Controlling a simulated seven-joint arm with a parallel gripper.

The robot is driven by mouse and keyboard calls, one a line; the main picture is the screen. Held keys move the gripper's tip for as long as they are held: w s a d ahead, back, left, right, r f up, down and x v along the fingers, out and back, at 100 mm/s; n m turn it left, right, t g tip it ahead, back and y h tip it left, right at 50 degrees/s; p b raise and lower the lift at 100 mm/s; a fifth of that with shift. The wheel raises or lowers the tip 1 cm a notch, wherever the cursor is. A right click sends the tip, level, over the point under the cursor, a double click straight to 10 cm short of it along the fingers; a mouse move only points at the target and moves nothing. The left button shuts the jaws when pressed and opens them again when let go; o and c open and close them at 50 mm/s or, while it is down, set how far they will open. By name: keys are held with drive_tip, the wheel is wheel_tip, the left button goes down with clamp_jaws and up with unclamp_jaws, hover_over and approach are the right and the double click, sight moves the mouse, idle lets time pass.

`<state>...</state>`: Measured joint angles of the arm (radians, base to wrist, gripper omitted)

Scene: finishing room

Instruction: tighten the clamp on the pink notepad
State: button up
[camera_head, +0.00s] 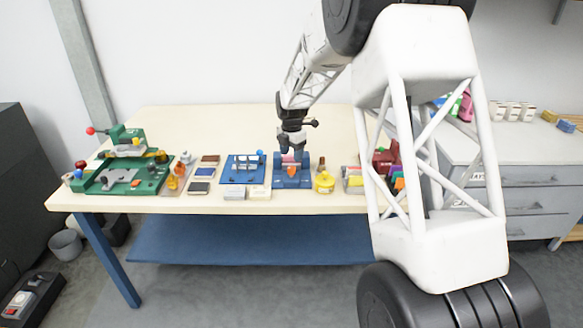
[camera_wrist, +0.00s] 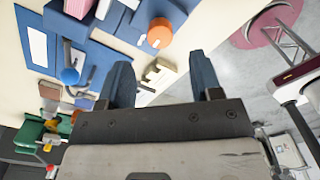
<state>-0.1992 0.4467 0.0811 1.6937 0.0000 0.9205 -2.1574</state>
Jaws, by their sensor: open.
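The blue clamp (camera_head: 292,182) stands near the front edge of the table, with an orange knob (camera_head: 292,172) on its front. A small part of the pink notepad (camera_head: 288,158) shows at the top of the clamp, mostly hidden by my gripper (camera_head: 292,151), which is just above it. In the wrist view the orange knob (camera_wrist: 160,33) lies beyond my blue fingertips (camera_wrist: 162,72), and a pinkish-red piece (camera_wrist: 78,8) is at the top edge. My fingers are apart with nothing held between them, and they do not touch the knob.
A blue board (camera_head: 242,169) with a lever is left of the clamp, and white boxes (camera_head: 259,193) lie in front. A yellow pot (camera_head: 324,182) stands close on the right. A green machine (camera_head: 125,178) fills the table's left end. The rear tabletop is clear.

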sight(291, 168)
drive_tip(key=shift+f, duration=3.1)
drive_tip(key=c, duration=0.9)
